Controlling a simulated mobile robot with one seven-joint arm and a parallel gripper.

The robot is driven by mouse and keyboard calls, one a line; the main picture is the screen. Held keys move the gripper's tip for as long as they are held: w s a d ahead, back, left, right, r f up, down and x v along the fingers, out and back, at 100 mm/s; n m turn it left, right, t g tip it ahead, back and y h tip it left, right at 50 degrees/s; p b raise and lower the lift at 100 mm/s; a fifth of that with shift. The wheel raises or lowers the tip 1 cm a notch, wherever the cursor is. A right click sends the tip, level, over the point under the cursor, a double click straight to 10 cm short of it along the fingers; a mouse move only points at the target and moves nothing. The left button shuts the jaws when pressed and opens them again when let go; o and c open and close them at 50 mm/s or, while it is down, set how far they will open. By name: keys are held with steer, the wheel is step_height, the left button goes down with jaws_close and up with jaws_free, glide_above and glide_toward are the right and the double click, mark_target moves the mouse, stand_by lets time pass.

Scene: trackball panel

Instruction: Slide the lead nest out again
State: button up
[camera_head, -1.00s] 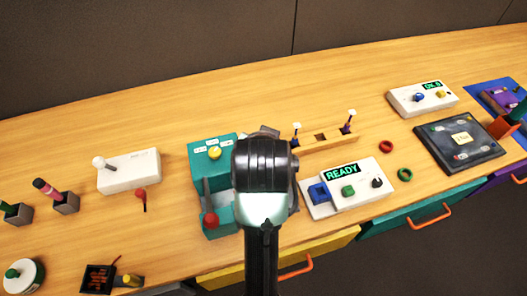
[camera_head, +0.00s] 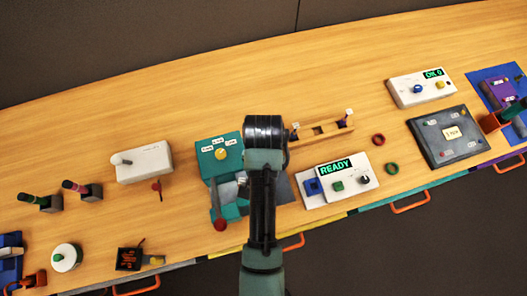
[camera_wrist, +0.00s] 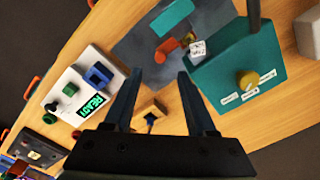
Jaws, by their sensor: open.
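A white box (camera_head: 345,197) with a green READY display stands right of my arm. A blue square holder (camera_head: 312,186), open in its middle, sits at the box's left end; it may be the lead nest, but no label shows. In the wrist view the blue holder (camera_wrist: 98,75) is left of my fingers, beside the READY display (camera_wrist: 92,103), and nothing touches it. My gripper (camera_wrist: 155,85) is open and empty. In the head view my arm hides its fingertips.
A teal box (camera_head: 217,160) with a yellow knob and a red-tipped lever (camera_head: 220,224) stands left of my arm. A grey plate (camera_wrist: 148,50) lies beside it. A wooden rack (camera_head: 322,132) stands behind the READY box. Red (camera_head: 378,139) and green (camera_head: 392,168) rings lie to the right.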

step_height(320, 180, down, 8)
steer(key=shift+w+f, duration=0.15)
stand_by(0.3)
jaws_close()
stand_by(1.3)
